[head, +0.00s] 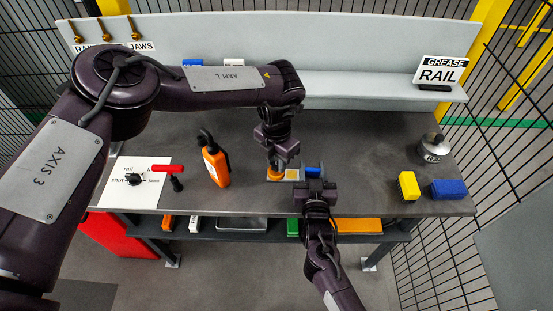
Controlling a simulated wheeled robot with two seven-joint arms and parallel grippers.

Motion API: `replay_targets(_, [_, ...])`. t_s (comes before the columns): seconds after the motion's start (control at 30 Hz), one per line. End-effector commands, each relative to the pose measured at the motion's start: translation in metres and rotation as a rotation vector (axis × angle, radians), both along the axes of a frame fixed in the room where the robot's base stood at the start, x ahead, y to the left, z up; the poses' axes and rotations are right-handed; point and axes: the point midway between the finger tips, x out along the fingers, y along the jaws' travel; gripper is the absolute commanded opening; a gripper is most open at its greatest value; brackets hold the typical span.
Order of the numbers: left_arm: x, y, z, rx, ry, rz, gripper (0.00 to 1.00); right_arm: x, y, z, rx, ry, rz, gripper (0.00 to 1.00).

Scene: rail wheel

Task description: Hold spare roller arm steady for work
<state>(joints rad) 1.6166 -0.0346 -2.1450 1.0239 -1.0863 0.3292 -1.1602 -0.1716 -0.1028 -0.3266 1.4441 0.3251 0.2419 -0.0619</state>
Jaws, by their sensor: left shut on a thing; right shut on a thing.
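A small grey assembly (291,174) with a yellow face lies near the middle of the workbench; it looks like the spare roller arm. An orange round part (276,174) is at its left end and a blue part (313,172) at its right. My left gripper (275,160) points down and is shut on the orange part. My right gripper (314,187) reaches in from the front and is shut at the right end of the assembly. Its own body hides its fingertips and the exact grip.
An orange bottle (217,167) and a white board (136,185) with a red-handled tool (168,169) are to the left. A yellow block (408,186), a blue block (449,189) and a metal canister (433,148) are at right. A GREASE RAIL sign (441,70) stands on the back shelf.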

Motion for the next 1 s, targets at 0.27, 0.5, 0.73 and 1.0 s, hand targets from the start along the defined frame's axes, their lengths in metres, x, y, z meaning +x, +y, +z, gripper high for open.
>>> replay_targets(0.27, [0.0021,0.0009,0.0010,0.002,-0.006,-0.153,0.04,-0.0005,0.0001,-0.0007,0.000,0.001,0.001,0.10])
replay_targets(0.5, [0.0024,0.0012,0.0011,0.002,-0.006,-0.213,0.04,-0.0005,0.0000,-0.0007,0.000,0.001,0.000,0.10])
replay_targets(0.73, [0.0027,0.0015,0.0012,0.003,-0.007,-0.225,0.04,-0.0006,-0.0002,-0.0008,0.000,0.001,0.000,0.10])
replay_targets(1.0, [0.0028,0.0019,0.0012,0.003,-0.007,-0.223,0.29,-0.0006,-0.0005,-0.0009,-0.001,0.002,0.000,0.10])
